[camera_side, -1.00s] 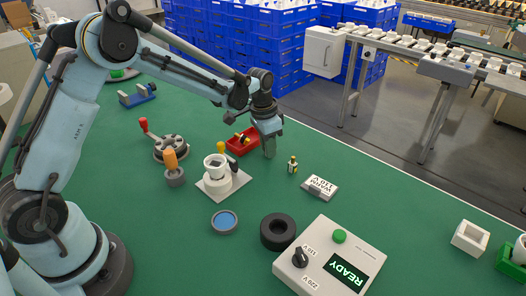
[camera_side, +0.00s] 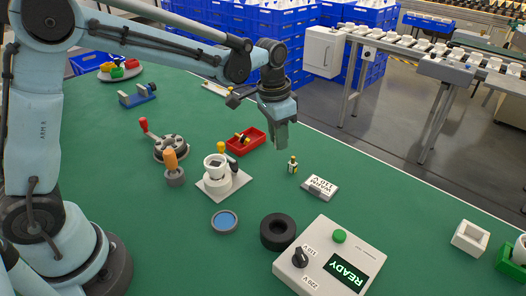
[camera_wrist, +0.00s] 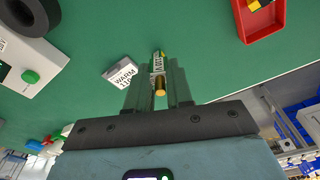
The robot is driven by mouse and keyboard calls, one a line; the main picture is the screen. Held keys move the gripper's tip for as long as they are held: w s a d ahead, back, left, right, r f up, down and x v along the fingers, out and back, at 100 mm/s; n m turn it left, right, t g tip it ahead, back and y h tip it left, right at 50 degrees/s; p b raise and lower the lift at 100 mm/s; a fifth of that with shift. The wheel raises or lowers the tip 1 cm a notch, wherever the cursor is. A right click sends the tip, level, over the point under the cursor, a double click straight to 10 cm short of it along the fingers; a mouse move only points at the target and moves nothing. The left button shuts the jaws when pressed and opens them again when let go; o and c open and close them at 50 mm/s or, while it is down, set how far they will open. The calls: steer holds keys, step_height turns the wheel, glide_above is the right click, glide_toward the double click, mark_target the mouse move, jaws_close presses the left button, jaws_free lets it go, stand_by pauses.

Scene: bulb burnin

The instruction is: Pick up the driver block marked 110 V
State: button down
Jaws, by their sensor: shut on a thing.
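My gripper (camera_side: 281,147) is raised above the green mat, to the right of the red tray. Its grey jaws (camera_wrist: 158,88) are shut on a small block with a brass-coloured end (camera_wrist: 160,86). The block has a white label (camera_wrist: 157,64) with dark print that looks like 110 V, though it is small and turned.
The red tray (camera_side: 257,147) holds yellow and black pieces. A white socket on a plate (camera_side: 215,187), a black ring (camera_side: 278,229) and a control box showing READY (camera_side: 325,258) stand nearby. The mat's middle right is clear.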

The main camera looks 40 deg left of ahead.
steer(key=s+d+r, duration=0.2)
steer(key=d+r, duration=0.1)
steer(key=r, duration=0.4)
steer(key=shift+d, duration=0.25)
stand_by(0.4)
